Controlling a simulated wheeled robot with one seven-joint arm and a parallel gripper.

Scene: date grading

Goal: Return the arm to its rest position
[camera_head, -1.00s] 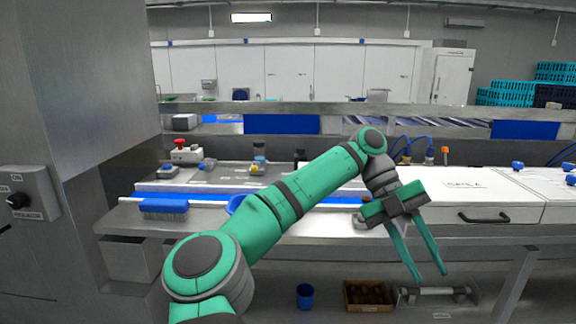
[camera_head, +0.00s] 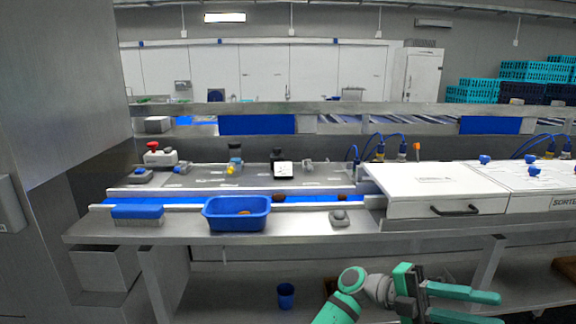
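My arm is folded low at the bottom of the head view, in front of the bench. My gripper (camera_head: 482,306) is at the bottom right, its two green fingers pointing right. The fingers are apart with nothing between them. The gripper is below the bench top and touches nothing that I can see. The lower part of the arm is cut off by the frame.
A blue tray (camera_head: 237,219) with a brown item inside stands on the steel bench (camera_head: 290,232). A blue brush (camera_head: 137,213) lies to its left. The white sorter housing (camera_head: 440,188) is at right. A blue cup (camera_head: 286,292) stands below the bench.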

